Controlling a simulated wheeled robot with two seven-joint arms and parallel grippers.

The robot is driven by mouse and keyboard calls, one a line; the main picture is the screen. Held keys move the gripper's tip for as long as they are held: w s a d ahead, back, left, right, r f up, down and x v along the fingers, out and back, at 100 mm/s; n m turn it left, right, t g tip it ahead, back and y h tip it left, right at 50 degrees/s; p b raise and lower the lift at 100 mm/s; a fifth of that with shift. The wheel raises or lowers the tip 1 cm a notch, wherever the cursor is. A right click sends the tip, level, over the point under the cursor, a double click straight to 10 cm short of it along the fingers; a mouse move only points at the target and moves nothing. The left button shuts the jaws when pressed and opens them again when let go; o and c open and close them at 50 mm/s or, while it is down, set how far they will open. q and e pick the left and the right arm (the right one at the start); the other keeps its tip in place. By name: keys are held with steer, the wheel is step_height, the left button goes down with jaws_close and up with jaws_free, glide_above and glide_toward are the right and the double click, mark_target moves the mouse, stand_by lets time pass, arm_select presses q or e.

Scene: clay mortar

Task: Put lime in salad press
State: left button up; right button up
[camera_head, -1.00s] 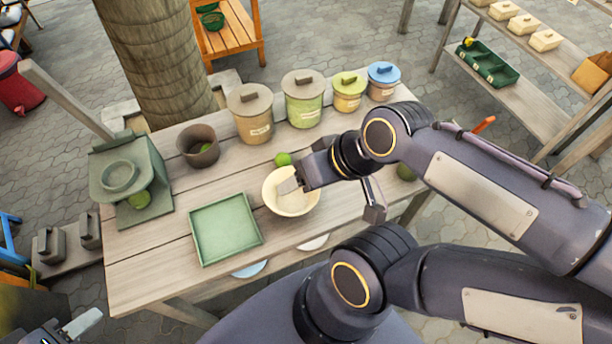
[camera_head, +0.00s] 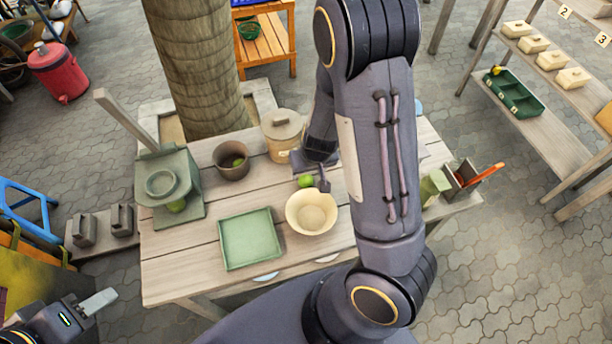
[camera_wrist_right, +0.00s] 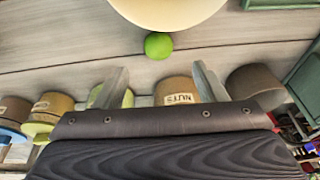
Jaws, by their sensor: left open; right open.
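A green lime (camera_head: 305,181) sits on the wooden table just behind a cream bowl (camera_head: 312,224). In the right wrist view the lime (camera_wrist_right: 158,45) lies ahead of my right gripper (camera_wrist_right: 159,78), roughly centred between its spread fingers and not held. In the head view my right gripper (camera_head: 312,172) is open beside the lime, partly hidden by my own arm. My left gripper (camera_head: 92,305) is open and empty at the lower left, off the table.
A green square tray (camera_head: 249,239) lies left of the bowl. My right arm hides much of the table's right side.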

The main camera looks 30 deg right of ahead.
mark_target(307, 179)
steer(key=b+x, duration=0.1)
steer(key=x, duration=0.7)
steer(key=shift+d+f, duration=0.1)
steer(key=shift+f, duration=0.1)
steer(key=shift+c, duration=0.4)
steer(key=c, duration=1.1)
steer(key=shift+o, duration=0.2)
steer(key=shift+r, duration=0.1)
